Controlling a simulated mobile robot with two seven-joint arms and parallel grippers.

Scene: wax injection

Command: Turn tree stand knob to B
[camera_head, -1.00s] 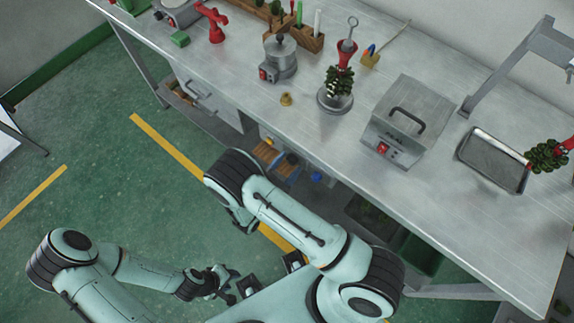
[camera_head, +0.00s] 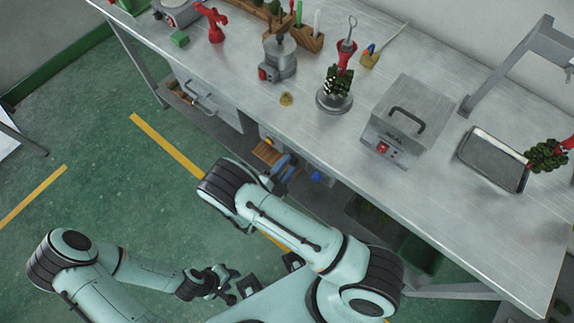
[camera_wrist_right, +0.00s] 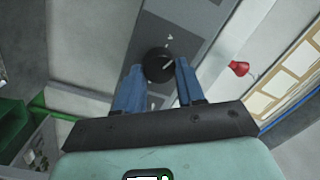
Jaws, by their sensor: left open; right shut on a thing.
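A round black knob (camera_wrist_right: 158,66) with a pale pointer line sits on a grey panel (camera_wrist_right: 172,28) in the right wrist view. The line slants up and right; a small pale letter above the knob is too small to read surely. My right gripper (camera_wrist_right: 159,73) has its two blue fingers on either side of the knob and is shut on it. In the head view my right gripper (camera_head: 281,166) is below the table's front edge, and the knob is hidden there. My left gripper (camera_head: 231,287) is open and empty, low over the floor, far from the knob.
The metal table (camera_head: 440,200) carries a grey box with a handle (camera_head: 405,108), a metal tray (camera_head: 478,160), a tree on a round base (camera_head: 333,101) and a small yellow piece (camera_head: 286,99). A red knob (camera_wrist_right: 238,68) lies right of my right gripper.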

